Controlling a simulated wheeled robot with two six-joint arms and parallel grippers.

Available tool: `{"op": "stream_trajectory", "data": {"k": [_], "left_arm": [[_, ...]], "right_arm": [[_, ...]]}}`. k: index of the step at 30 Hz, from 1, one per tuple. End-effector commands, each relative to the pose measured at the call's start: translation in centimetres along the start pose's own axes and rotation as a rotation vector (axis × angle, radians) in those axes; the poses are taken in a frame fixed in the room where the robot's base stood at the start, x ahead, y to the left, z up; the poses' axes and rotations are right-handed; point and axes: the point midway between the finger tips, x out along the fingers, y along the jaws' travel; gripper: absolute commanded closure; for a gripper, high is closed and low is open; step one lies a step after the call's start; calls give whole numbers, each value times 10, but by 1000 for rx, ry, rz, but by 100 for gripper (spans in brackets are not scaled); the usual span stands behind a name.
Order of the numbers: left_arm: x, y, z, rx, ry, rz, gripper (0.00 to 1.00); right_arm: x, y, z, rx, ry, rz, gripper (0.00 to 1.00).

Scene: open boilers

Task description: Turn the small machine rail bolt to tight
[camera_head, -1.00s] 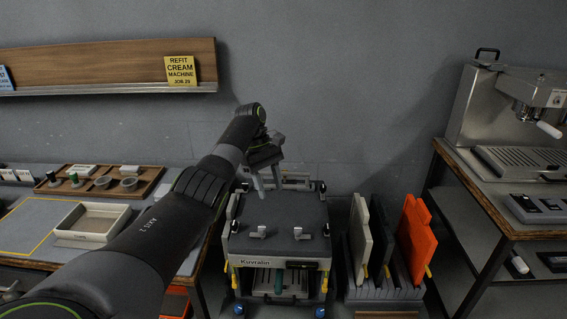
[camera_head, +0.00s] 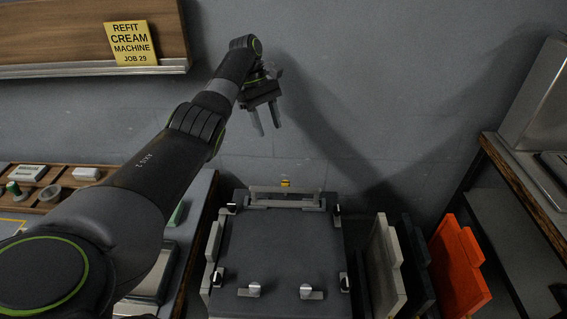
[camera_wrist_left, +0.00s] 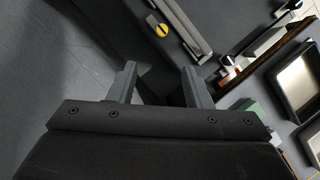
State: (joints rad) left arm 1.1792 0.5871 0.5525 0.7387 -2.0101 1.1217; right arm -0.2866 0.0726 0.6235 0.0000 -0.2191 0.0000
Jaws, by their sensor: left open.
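The small machine (camera_head: 283,240) stands below and beyond my left arm, with a flat dark grey top. A light grey rail (camera_head: 286,203) runs along its back edge. A small yellow part (camera_head: 285,184) shows just behind the rail. In the left wrist view, a black knob with a yellow edge (camera_wrist_left: 158,27) lies beside the rail (camera_wrist_left: 184,25); I take it for the rail bolt, but cannot read its setting. My left gripper (camera_head: 266,133) is open and empty, above the machine's back edge near the wall. Its fingers (camera_wrist_left: 160,75) are apart and not touching the knob. My right gripper is not in view.
Upright white (camera_head: 385,270), dark and orange panels (camera_head: 460,265) stand right of the machine. A bench with a wooden tray (camera_head: 60,180) is at left. A wooden shelf (camera_head: 60,35) with a yellow sign (camera_head: 131,43) hangs above. The wall behind is close.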

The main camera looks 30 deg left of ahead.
Motion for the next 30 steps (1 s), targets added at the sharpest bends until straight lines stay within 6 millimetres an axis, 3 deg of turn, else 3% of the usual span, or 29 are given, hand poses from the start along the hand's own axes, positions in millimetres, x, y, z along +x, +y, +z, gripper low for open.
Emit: {"op": "stream_trajectory", "data": {"k": [5,11,16,22,30], "left_arm": [[16,0,-1,0,0,-2,55],[58,0,-2,2,-1,-3,55],[94,0,-1,2,-1,-2,55],[132,0,1,0,-2,-3,55],[167,0,0,0,-1,-1,55]], "right_arm": [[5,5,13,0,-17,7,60],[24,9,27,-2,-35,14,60],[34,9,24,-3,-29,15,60],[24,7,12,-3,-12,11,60],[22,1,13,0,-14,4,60]]}}
